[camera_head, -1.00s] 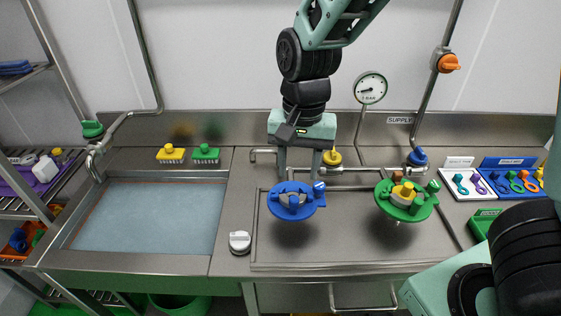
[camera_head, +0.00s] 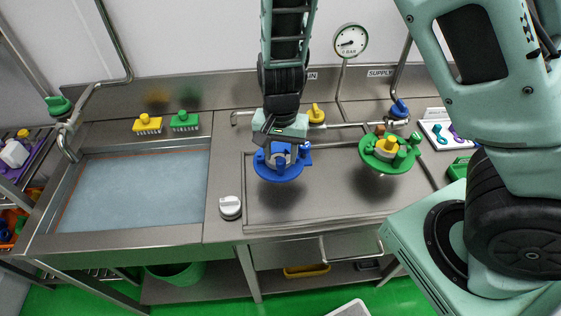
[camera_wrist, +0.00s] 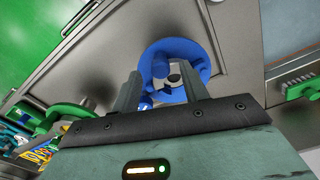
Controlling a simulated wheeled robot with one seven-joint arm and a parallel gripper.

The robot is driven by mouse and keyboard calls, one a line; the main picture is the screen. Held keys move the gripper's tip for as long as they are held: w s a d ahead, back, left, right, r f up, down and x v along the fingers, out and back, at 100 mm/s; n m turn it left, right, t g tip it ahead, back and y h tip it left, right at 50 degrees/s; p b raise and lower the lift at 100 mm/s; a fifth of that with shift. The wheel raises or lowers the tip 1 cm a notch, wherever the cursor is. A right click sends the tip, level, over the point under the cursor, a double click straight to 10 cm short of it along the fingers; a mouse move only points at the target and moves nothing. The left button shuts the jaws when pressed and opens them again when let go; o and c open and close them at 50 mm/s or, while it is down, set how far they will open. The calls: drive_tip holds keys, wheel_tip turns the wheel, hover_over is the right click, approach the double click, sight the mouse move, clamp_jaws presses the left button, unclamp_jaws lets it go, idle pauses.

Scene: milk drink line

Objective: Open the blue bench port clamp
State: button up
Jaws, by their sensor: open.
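The blue bench port clamp (camera_head: 282,174) is a round blue piece with raised blue parts, above the steel bench's recessed panel. My gripper (camera_head: 281,148) is right over it and hides part of its top. In the wrist view the blue clamp (camera_wrist: 205,62) lies just beyond my open gripper (camera_wrist: 160,72). The two fingers are apart, and a blue upright part and a grey centre show between them. I cannot tell whether the fingers touch it.
A green port piece with a yellow centre (camera_head: 385,154) is to the right. A white knob (camera_head: 230,207) sits front left, beside a sink (camera_head: 140,192). Pipes with a yellow valve (camera_head: 316,113) and a blue valve (camera_head: 399,109) run behind. A pressure gauge (camera_head: 350,41) stands at the back.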

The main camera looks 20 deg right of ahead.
sight(281, 160)
drive_tip(key=shift+f, duration=1.85)
clamp_jaws()
